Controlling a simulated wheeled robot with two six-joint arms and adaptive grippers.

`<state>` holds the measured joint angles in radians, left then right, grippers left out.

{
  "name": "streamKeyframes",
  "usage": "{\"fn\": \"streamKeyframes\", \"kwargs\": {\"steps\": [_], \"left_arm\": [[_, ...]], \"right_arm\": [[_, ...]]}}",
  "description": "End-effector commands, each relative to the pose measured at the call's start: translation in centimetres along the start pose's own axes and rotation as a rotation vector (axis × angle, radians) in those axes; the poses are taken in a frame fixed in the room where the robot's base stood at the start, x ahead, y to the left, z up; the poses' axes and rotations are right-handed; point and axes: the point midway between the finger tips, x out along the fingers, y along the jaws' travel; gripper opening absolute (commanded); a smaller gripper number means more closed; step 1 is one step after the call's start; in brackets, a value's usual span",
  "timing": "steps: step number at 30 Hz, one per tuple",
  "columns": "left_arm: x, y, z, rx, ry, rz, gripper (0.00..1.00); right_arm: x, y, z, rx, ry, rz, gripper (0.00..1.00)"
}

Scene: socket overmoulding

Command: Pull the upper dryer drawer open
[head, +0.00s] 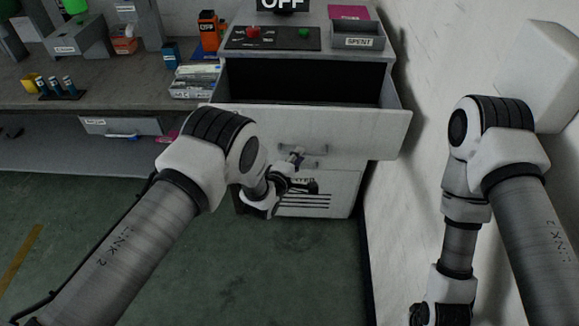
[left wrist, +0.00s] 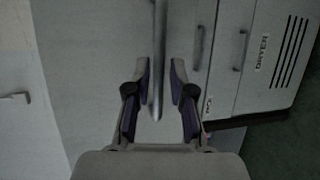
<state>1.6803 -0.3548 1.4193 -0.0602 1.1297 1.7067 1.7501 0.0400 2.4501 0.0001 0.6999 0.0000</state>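The upper dryer drawer (head: 350,125) stands out from the dryer cabinet, and its dark inside (head: 300,84) shows behind the pale front panel. In the left wrist view, its bar handle (left wrist: 158,45) runs between the two fingers of my left gripper (left wrist: 160,88). The fingers are apart, one on each side of the bar, with a gap visible on both sides. In the head view my left gripper (head: 297,158) is small and low in front of the drawer front, partly hidden by my arm.
Further handles (left wrist: 198,48) and a lower panel labelled DRYER (left wrist: 262,52) sit below. A switch panel (head: 272,38) and SPENT tray (head: 357,36) are on top. A workbench (head: 130,92) is left; a white wall is close on the right.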

Motion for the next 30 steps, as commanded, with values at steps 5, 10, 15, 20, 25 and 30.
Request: {"fn": "streamKeyframes", "kwargs": {"steps": [5,10,15,20,25,30], "left_arm": [[-4.8,0.0,0.0,0.002,0.001,-0.004,0.22],[-8.3,0.0,-0.1,0.001,0.002,-0.003,0.22],[-9.6,0.0,0.0,0.0,0.001,0.0,0.22],[-9.6,0.0,0.0,0.0,0.001,0.001,0.22],[-9.6,0.0,0.0,0.0,0.001,0.001,0.22],[-9.7,0.0,-0.9,-0.007,0.016,0.0,0.22]], "right_arm": [[0.0,0.0,0.0,0.0,0.0,0.0,0.0],[0.0,0.0,0.0,0.0,0.0,0.0,0.0],[0.0,0.0,0.0,0.0,0.0,0.0,0.0],[0.0,0.0,0.0,0.0,0.0,0.0,0.0],[0.0,0.0,0.0,0.0,0.0,0.0,0.0],[0.0,0.0,0.0,0.0,0.0,0.0,0.0]]}}
